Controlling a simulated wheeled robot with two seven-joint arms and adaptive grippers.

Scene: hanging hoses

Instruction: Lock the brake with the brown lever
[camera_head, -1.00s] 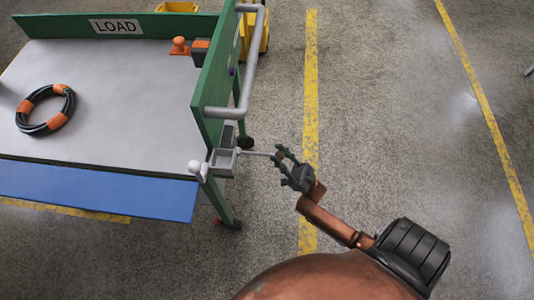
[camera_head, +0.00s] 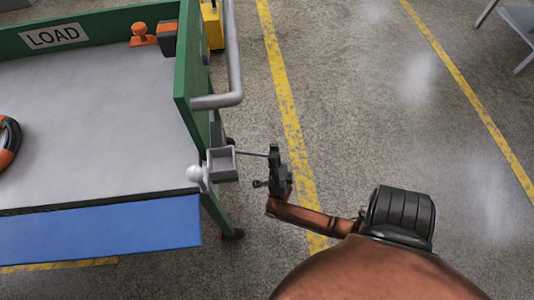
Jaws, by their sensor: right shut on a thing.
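The brake lever (camera_head: 252,154) is a thin grey rod reaching right from a grey box (camera_head: 222,167) on the near corner of the green cart. My right gripper (camera_head: 273,160) is dark grey and is shut on the lever's outer end, off the cart's right side. The fingers hide that end, so its brown colour does not show. The rod lies nearly level in the picture. My left gripper is not in view.
A white ball knob (camera_head: 194,173) stands beside the box. A grey rail (camera_head: 233,60) runs along the cart's green side wall (camera_head: 188,70). A black-and-orange hose ring (camera_head: 8,150) lies on the bed.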

